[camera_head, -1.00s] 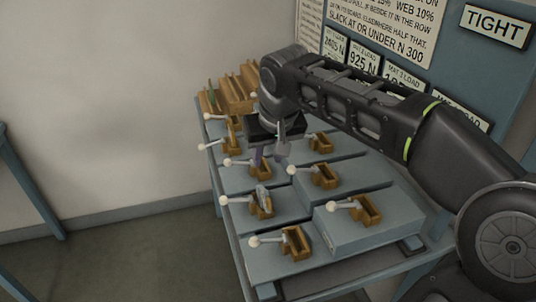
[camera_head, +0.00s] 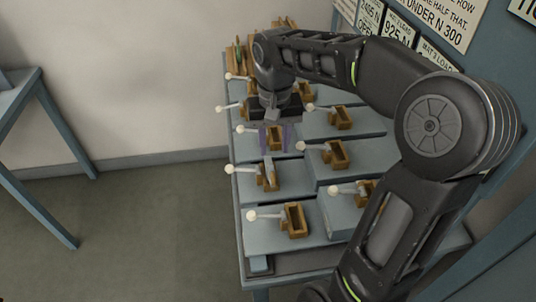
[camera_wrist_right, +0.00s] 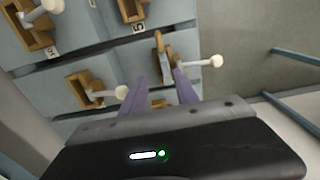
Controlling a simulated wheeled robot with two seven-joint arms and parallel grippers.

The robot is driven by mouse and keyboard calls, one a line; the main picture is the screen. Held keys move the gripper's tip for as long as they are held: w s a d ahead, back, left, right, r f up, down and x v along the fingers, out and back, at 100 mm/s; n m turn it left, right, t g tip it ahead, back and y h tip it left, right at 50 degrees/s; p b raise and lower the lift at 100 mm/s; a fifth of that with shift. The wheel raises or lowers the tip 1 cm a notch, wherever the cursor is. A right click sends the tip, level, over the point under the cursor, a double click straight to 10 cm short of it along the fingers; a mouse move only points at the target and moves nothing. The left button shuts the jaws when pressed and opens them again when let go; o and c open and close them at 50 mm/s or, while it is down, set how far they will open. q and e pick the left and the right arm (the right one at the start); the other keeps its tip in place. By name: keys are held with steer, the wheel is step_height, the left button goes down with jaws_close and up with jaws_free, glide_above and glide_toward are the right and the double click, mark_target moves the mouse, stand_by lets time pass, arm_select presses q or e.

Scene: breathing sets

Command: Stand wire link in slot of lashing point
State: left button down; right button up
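Several brown lashing points with white-knobbed levers stand on grey-blue stepped blocks. A grey wire link (camera_head: 268,172) stands upright at one brown lashing point (camera_head: 271,185) in the left column. My right gripper (camera_head: 274,140) is above the row behind it, its purple fingers apart and pointing down around a brown lashing point. In the right wrist view, the fingers of my right gripper (camera_wrist_right: 160,88) are spread, with nothing clearly held. Beyond their tips is a brown lashing point (camera_wrist_right: 159,42) with a grey link (camera_wrist_right: 166,66). My left gripper is not in view.
A brown slotted rack (camera_head: 230,60) with a green piece stands at the back left of the bench. White knobs (camera_head: 251,215) stick out leftward from the lashing points. A sign wall rises behind at right. Open floor (camera_head: 130,220) lies left of the bench.

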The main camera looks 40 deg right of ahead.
mark_target(271, 163)
steer(key=shift+a, duration=0.35)
steer(key=shift+a+r, duration=0.15)
steer(key=shift+a, duration=0.25)
steer(key=shift+d+f, duration=0.1)
steer(key=shift+f, duration=1.25)
steer(key=shift+f, duration=0.1)
steer(key=shift+f+p, duration=0.3)
steer(key=shift+p, duration=0.05)
step_height(271, 163, down, 4)
steer(key=shift+d+f+p, duration=0.1)
steer(key=shift+f+p, duration=0.1)
steer(key=shift+p, duration=0.3)
steer(key=shift+c, duration=0.6)
